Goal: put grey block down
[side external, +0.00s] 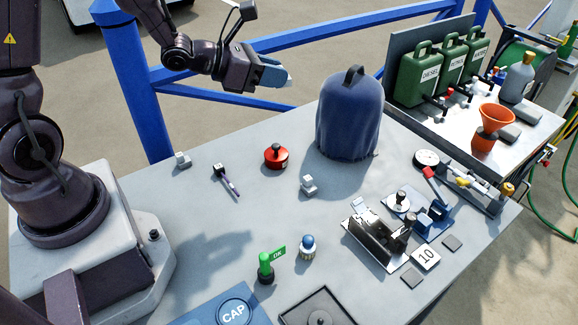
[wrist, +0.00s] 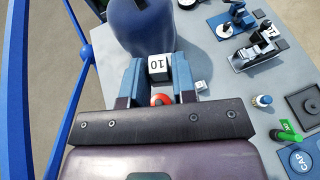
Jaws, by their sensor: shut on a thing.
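My gripper (side external: 276,76) is raised well above the table, to the left of the blue covered object in the side view. In the wrist view my gripper (wrist: 158,78) has its two blue fingers shut on a pale grey block (wrist: 158,64) marked 10. The block sits between the fingertips, clear of the table. In the side view the fingers hide most of it, and only a pale edge (side external: 289,82) shows at the tip.
The grey table (side external: 215,255) has bare room at left and centre. A blue covered object (side external: 349,118) stands tall at the back. A red round weight (side external: 276,156), small pale blocks (side external: 308,186) and a dark-handled tool (side external: 227,180) are nearby. A blue rail (side external: 330,38) runs behind.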

